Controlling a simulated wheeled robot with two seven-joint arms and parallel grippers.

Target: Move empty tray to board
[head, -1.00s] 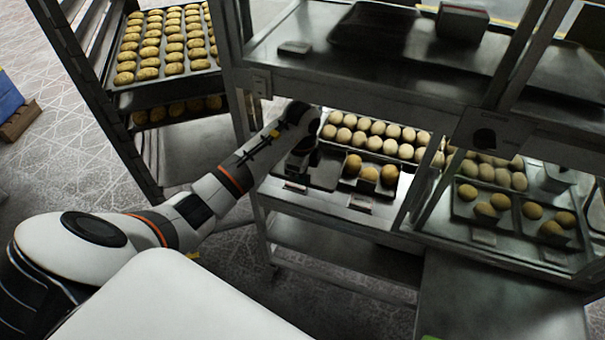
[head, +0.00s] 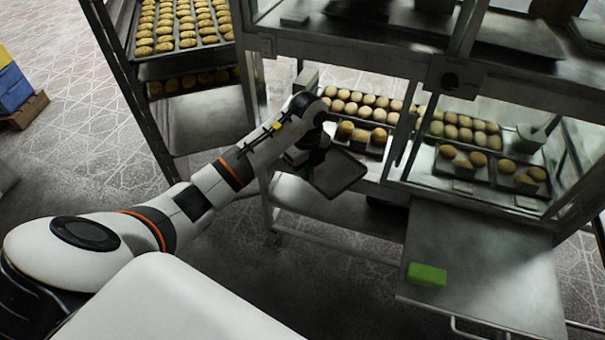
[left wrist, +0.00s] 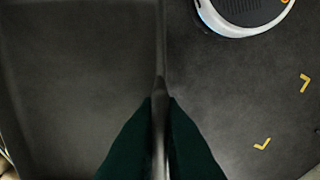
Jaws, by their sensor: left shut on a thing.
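My left gripper (head: 312,162) is shut on the rim of an empty dark tray (head: 342,174). The tray is tilted and held in the air in front of the display case. In the left wrist view the two dark fingers (left wrist: 160,130) pinch the tray's thin rim; the tray's bare inside (left wrist: 80,70) lies on the left. A flat grey board (head: 490,260) sticks out below the case at the lower right, apart from the tray. My right gripper is not in view.
A green block (head: 427,275) lies on the board's near left part; the rest of its top looks clear. The case shelf holds trays of buns (head: 366,106). A rack with trays of pastries (head: 183,26) stands at the back left. The case's post (head: 410,140) stands between tray and board.

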